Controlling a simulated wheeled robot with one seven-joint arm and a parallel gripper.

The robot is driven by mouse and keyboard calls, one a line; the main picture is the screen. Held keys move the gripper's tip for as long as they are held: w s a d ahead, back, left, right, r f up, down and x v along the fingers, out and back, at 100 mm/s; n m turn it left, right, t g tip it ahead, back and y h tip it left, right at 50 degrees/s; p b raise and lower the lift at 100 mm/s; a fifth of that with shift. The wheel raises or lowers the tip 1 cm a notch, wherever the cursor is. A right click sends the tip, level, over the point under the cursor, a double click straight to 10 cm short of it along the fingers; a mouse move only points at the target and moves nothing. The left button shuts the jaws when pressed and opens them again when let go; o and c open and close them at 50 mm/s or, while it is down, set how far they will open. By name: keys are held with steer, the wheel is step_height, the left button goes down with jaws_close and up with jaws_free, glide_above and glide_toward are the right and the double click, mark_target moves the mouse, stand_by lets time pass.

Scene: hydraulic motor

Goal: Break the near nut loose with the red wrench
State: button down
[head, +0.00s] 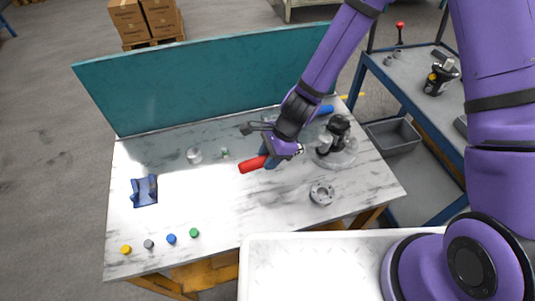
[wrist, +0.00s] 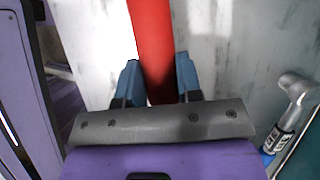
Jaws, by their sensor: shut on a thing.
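The red wrench (head: 252,164) shows its red handle in the head view, pointing left from my gripper (head: 272,160). In the wrist view the red handle (wrist: 152,45) runs up between the two blue fingers of my gripper (wrist: 158,82), which is shut on it. The wrench's jaw end is hidden in both views. The hydraulic motor (head: 335,138), dark grey on a pale round base, stands just right of my gripper. The near nut is too small and too covered by my arm to make out.
A blue-handled tool (head: 325,110) lies behind the motor. A metal ring (head: 322,193) lies in front of it. A blue cradle (head: 144,190) and several coloured caps (head: 171,239) are at the left. The teal panel (head: 200,85) closes the table's back. The table's middle front is clear.

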steer(key=shift+s+d+f+n+g, duration=0.15)
steer(key=shift+s+d+n, duration=0.15)
steer(key=shift+s, duration=0.2)
steer(key=shift+s+d+f+n+g, duration=0.15)
steer(key=shift+s+d+n, duration=0.15)
steer(key=shift+s, duration=0.2)
steer(key=shift+s+d+r, duration=0.1)
steer(key=shift+s, duration=0.05)
steer(key=shift+s+d+n+g+h, duration=0.25)
steer(key=shift+s+d+n, duration=0.2)
steer(key=shift+s+n, duration=0.15)
steer(key=shift+s+d+n+g+h, duration=0.15)
steer(key=shift+s+d+n+g, duration=0.1)
steer(key=shift+s+d+n, duration=0.3)
steer(key=shift+s+a, duration=0.1)
steer(key=shift+s, duration=0.05)
steer(key=shift+s+d, duration=0.2)
steer(key=shift+s+d+r+n+g+h, duration=0.1)
steer(key=shift+s+d+n+g+h, duration=0.25)
steer(key=shift+s+d+n, duration=0.65)
stand_by(0.4)
steer(key=shift+d+n, duration=0.15)
steer(key=shift+n, duration=0.1)
steer(key=shift+s+d+n+g+h, duration=0.15)
steer(key=shift+s+d+n+h, duration=0.1)
steer(key=shift+s+d+n, duration=0.35)
steer(key=shift+s+d+n+g+h, duration=0.1)
steer(key=shift+s+d+n+h, duration=0.2)
steer(key=shift+d, duration=0.4)
